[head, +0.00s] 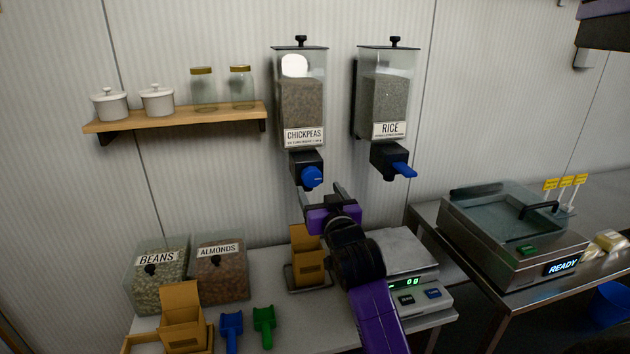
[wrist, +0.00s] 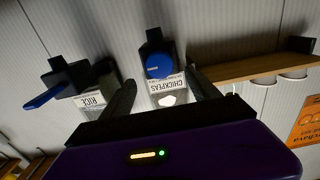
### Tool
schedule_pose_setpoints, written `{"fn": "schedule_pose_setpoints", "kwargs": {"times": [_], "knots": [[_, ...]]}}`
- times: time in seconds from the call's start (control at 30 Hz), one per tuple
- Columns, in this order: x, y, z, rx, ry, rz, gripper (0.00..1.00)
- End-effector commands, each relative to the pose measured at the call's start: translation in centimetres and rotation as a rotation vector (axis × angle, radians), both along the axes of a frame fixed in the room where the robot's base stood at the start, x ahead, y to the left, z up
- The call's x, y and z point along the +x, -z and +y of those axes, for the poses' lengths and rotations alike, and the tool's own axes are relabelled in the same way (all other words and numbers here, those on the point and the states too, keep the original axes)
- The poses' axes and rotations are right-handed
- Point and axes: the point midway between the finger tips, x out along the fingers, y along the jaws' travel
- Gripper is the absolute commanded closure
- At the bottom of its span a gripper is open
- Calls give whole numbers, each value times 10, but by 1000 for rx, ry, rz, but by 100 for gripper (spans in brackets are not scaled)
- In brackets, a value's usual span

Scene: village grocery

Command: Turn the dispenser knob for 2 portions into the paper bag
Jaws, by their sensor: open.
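The chickpeas dispenser (head: 302,105) hangs on the wall with a round blue knob (head: 311,177) on its black outlet. The rice dispenser (head: 384,100) hangs to its right with a blue lever-like knob (head: 404,170). My gripper (head: 321,190) is open and empty, just in front of and slightly below the chickpeas knob. In the wrist view that knob (wrist: 159,66) lies between and beyond the two fingers, apparently untouched. A brown paper bag (head: 309,268) stands open on a small tray below the chickpeas outlet, partly hidden by my arm.
A scale (head: 404,263) reading zeros stands right of the bag. A second brown bag (head: 182,318), bins of beans (head: 158,282) and almonds (head: 221,275), and blue (head: 231,328) and green (head: 264,322) scoops are at left. A wooden shelf (head: 180,117) holds jars. A machine (head: 515,235) reads READY.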

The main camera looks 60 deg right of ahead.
Motion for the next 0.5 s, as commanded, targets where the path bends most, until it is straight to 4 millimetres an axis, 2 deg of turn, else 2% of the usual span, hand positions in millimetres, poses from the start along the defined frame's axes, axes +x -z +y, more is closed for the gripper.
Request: {"fn": "schedule_pose_setpoints", "kwargs": {"times": [0.23,0.5], "knots": [[25,-3,-31,1,1,-1,30],[40,-1,-47,2,0,-2,30]]}}
